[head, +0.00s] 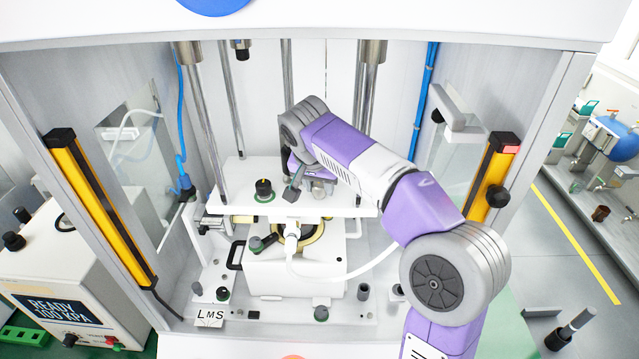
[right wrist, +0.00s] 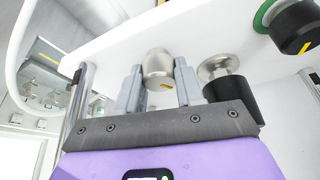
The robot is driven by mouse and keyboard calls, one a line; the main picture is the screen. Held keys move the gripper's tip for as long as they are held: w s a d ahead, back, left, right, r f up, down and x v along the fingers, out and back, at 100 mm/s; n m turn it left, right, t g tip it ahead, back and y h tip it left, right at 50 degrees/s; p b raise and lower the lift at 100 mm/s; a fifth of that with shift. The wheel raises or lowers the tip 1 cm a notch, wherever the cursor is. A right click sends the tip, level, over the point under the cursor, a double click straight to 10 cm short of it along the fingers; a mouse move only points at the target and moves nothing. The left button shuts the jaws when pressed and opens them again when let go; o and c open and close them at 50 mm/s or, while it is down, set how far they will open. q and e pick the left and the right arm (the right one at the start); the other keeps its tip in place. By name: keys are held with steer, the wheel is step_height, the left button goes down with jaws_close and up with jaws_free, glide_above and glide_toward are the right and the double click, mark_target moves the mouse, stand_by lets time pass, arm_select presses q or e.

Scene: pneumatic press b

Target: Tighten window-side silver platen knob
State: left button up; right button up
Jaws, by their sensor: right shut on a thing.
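My right gripper (head: 308,180) reaches into the press over the white platen plate (head: 235,180). In the head view the gripper and arm mostly hide this knob. A second silver knob on a black base (right wrist: 222,75) stands just right of the fingers in the right wrist view. My left gripper is in neither view.
A black knob with a green ring (head: 264,190) stands on the plate, left of the gripper. Vertical steel rods (head: 206,110) and yellow-black side bars (head: 100,205) flank the workspace. A white hose (head: 345,275) runs below the plate. A control box (head: 65,285) stands at left.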

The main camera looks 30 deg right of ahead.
steer(key=m+p, duration=0.1)
steer(key=m, duration=0.1)
steer(key=shift+r+m+g+h, duration=0.1)
steer(key=shift+m+g+h, duration=0.2)
steer(key=shift+m+h, duration=0.1)
steer(key=shift+m+g+p, duration=0.6)
steer(key=shift+m+p, duration=0.3)
steer(key=shift+m, duration=0.6)
steer(key=o, duration=1.1)
steer(key=shift+c, duration=0.2)
steer(key=p+v, duration=0.1)
steer(key=v, duration=0.6)
steer(key=shift+a+r+p, duration=0.2)
steer(key=shift+p, duration=0.1)
